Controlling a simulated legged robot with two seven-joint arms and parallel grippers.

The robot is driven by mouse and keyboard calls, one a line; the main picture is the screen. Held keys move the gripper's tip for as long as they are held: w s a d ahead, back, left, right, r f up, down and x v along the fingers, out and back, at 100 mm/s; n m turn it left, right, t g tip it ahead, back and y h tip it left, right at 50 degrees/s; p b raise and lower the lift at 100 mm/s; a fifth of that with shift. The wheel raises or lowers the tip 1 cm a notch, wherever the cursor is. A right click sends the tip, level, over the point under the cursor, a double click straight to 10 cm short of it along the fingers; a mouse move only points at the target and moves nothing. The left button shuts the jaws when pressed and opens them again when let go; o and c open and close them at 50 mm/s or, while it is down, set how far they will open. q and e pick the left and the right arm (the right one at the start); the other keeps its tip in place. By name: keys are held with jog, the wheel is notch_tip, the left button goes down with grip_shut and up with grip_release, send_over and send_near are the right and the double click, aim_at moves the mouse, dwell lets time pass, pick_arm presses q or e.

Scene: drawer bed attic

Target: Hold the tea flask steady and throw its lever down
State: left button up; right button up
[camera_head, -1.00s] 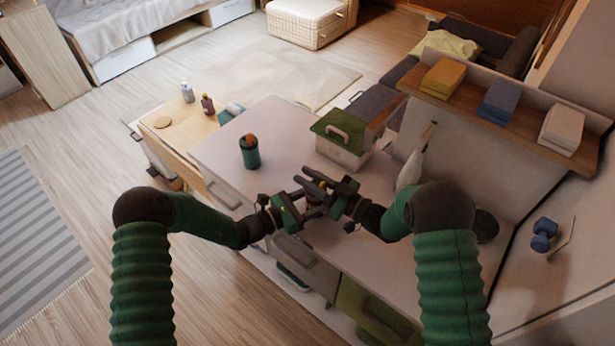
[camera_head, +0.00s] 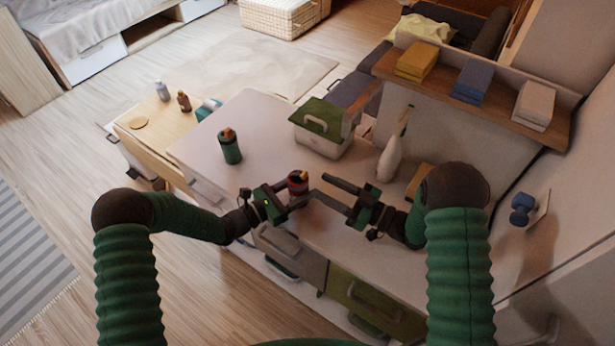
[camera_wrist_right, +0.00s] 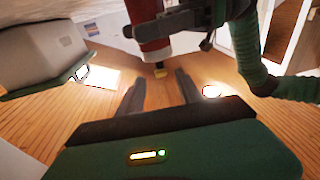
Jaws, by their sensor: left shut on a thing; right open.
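The tea flask (camera_head: 297,184) is a small dark and red cylinder with a yellow piece, seemingly its lever (camera_head: 302,175), on top. It stands near the front edge of the pale counter. My left gripper (camera_head: 296,203) is shut on its lower part from the left. My right gripper (camera_head: 320,188) is open and empty, just right of the flask, its fingers pointing towards it. Whether a finger touches the lever cannot be told.
A green canister with an orange-brown top (camera_head: 230,147) stands on the counter (camera_head: 262,125) to the left. A green-lidded box (camera_head: 318,130) and a white bottle (camera_head: 389,160) stand behind. A shelf (camera_head: 463,98) with folded stacks is at the right.

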jog(key=shift+s+d, duration=0.25)
jog(key=shift+d, duration=0.05)
pick_arm(q)
jog(key=o, duration=1.6)
